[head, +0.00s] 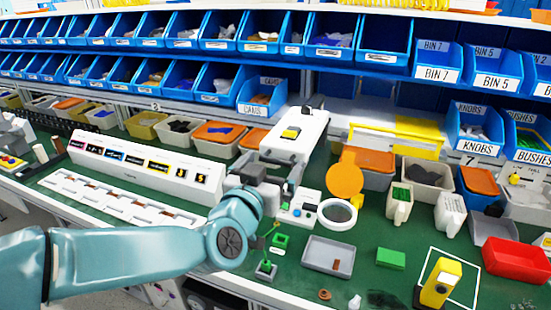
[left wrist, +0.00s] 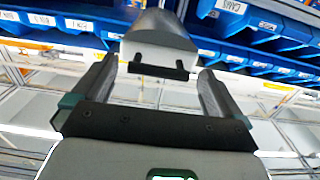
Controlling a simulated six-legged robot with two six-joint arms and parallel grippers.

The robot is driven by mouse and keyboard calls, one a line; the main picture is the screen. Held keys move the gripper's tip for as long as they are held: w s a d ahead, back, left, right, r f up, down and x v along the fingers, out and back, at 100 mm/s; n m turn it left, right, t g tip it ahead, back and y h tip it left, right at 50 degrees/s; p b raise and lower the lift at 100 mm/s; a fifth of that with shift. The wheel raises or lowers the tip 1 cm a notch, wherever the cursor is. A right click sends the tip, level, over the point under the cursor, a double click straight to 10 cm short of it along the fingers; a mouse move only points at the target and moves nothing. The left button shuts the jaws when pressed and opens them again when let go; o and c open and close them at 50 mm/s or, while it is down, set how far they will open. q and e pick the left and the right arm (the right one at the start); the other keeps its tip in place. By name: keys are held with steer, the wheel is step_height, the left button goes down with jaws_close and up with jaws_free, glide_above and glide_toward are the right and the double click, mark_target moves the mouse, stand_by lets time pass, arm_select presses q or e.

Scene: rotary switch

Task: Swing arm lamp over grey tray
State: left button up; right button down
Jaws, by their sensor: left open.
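The grey tray (head: 318,265) lies on the green bench mat, with a small brown piece in it. A long white body with a yellow patch, which looks like the arm lamp's head (head: 312,128), stands behind my left gripper (head: 276,163). In the left wrist view, a pale body with a black handle-like bar (left wrist: 155,70) shows ahead, between the two fingers of my left gripper (left wrist: 157,80). The fingers are apart, and I see no contact. My forearm and gripper hide part of the bench and the lamp's lower parts. My right gripper does not show.
An orange disc (head: 344,180) and a white-rimmed ring (head: 338,213) stand close right of my gripper. A green block (head: 391,259), a yellow device (head: 440,282) and a red bin (head: 515,262) lie right. A white panel box (head: 145,170) stands left. Blue bins line the back.

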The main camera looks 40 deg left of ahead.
arm_select(q)
steer(key=shift+x, duration=1.1)
steer(key=shift+c, duration=0.3)
